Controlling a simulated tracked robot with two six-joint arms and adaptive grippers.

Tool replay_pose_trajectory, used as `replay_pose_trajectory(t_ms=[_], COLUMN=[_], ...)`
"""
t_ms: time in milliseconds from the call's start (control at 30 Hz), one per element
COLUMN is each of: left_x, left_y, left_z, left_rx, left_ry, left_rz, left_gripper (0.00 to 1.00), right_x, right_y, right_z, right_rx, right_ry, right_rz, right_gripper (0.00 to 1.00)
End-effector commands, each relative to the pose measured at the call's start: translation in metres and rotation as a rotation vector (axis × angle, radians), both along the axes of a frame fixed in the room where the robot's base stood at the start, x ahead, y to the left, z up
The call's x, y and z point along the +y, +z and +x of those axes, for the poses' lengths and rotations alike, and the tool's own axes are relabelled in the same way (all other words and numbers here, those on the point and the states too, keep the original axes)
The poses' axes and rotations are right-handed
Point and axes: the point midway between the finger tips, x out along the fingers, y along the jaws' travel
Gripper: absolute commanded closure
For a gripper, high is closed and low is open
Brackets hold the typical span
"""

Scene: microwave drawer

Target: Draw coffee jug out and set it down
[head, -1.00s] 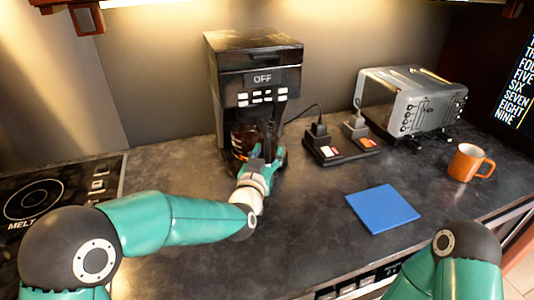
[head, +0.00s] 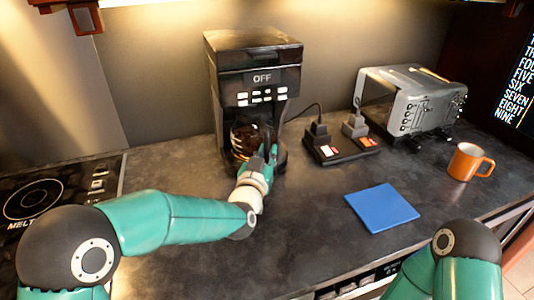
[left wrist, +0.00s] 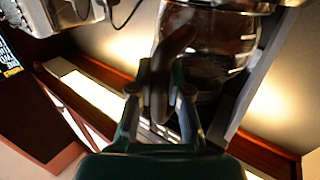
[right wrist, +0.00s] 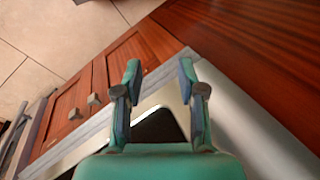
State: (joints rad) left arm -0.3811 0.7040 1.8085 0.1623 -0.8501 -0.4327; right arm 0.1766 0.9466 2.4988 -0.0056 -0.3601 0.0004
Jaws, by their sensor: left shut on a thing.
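The coffee jug (head: 247,140) is glass with dark contents and a dark handle. It sits inside the black coffee maker (head: 255,65), whose display reads OFF. My left gripper (head: 268,158) is at the jug's front right, shut on its handle. In the left wrist view the curved handle (left wrist: 160,75) lies between the fingers of my left gripper (left wrist: 167,100), with the jug's glass (left wrist: 215,45) just beyond. My right gripper (right wrist: 163,80) shows in the right wrist view, open and empty, away from the counter top. A blue square mat (head: 382,208) lies flat and bare on the counter.
An orange mug (head: 466,162) stands right of the mat. A power strip (head: 340,148) with plugs and a grey toaster (head: 412,100) stand behind. A cooktop (head: 60,195) is at the left. The counter (head: 300,235) is clear in front of the coffee maker.

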Motion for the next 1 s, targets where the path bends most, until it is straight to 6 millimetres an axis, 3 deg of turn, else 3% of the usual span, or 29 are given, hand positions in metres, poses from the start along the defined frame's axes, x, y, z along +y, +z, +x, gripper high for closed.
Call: replay_pose_trajectory(t_ms=[33, 500, 1000], left_x=[0.001, 0.001, 0.001], left_y=[0.010, 0.022, 0.024], left_z=[0.001, 0.001, 0.000], left_rx=[-0.018, -0.017, -0.017], left_ry=[0.003, 0.003, 0.003], left_rz=[-0.003, -0.002, -0.002], left_gripper=[1.00, 1.00, 1.00], right_x=[0.000, 0.000, 0.000], right_y=[0.001, 0.006, 0.006], right_z=[0.000, 0.000, 0.000], right_rx=[0.000, 0.000, 0.000], right_ry=[0.000, 0.000, 0.000], right_rz=[0.000, 0.000, 0.000], right_gripper=[0.60, 0.60, 0.60])
